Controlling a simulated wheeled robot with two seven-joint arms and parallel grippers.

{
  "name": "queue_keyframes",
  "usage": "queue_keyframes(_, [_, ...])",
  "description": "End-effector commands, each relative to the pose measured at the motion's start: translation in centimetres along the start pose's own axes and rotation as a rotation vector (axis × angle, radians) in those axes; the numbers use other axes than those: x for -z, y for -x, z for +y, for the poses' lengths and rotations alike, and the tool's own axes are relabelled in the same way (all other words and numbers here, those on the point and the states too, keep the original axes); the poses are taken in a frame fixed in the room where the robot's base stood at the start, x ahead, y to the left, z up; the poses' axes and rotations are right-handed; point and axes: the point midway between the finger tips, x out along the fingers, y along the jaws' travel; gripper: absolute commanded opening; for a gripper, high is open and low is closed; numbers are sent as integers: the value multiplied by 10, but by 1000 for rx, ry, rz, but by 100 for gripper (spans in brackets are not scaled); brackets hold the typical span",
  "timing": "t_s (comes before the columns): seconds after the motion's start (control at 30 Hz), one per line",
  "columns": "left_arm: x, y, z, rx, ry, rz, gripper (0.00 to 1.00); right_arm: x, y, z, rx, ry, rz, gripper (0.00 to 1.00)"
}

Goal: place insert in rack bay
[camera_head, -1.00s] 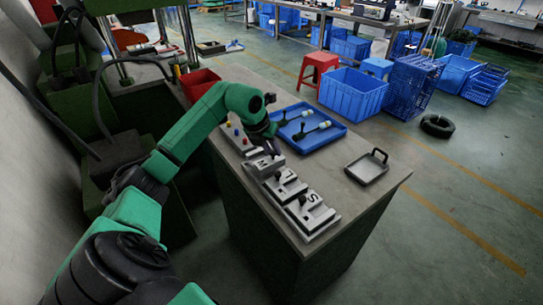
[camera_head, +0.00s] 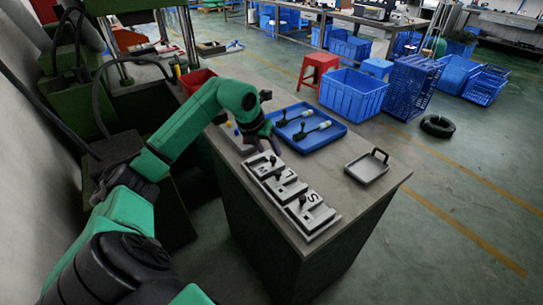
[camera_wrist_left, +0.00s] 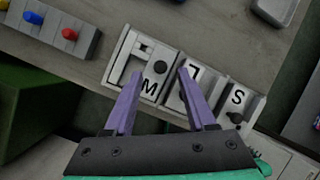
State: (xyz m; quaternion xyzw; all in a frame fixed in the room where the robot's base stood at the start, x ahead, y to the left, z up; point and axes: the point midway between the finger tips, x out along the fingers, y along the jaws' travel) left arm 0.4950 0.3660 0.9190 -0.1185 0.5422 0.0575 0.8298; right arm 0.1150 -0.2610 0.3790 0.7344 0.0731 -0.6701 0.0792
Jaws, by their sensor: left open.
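The grey rack (camera_head: 331,219) lies along the near edge of the bench, with bays in a row. A grey insert lettered M (camera_head: 265,169) with a black knob lies in the bay at the far end; it also shows in the left wrist view (camera_wrist_left: 148,88). Beside it are a middle insert (camera_head: 286,187), its letter partly hidden by a finger in the wrist view, and an S insert (camera_wrist_left: 240,97). My left gripper (camera_wrist_left: 160,73) is open and empty, its purple fingers above the M and middle inserts. In the head view it (camera_head: 270,141) is partly hidden by its wrist.
A blue tray (camera_head: 334,140) with two dark-handled parts lies behind the rack. A grey pan (camera_head: 367,168) with a handle lies to the right. A block with coloured pegs (camera_wrist_left: 52,30) and a red bin (camera_head: 197,80) are to the left. Bare bench lies between rack and pan.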

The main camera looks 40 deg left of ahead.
Motion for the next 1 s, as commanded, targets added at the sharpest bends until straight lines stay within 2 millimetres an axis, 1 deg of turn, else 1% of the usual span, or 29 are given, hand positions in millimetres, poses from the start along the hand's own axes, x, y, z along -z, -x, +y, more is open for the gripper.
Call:
queue_keyframes(0.03, [0,13,1,-5,-3,-5,56,0,-4,0,0,0,0,31])
queue_keyframes(0.1, [-1,33,1,-5,-1,-5,56,0,-6,0,0,-1,0,31])
queue_keyframes(0.2, [0,56,0,-3,-1,-3,56,0,-8,0,0,-1,0,31])
queue_keyframes(0.3, [0,71,0,-2,-1,-1,56,-1,-8,0,0,-1,0,31])
queue_keyframes(0.43, [0,77,0,-1,-1,1,56,-1,-8,0,0,-1,0,31])
queue_keyframes(1.0, [0,76,0,0,-1,1,56,2,-9,-5,6,-2,3,31])
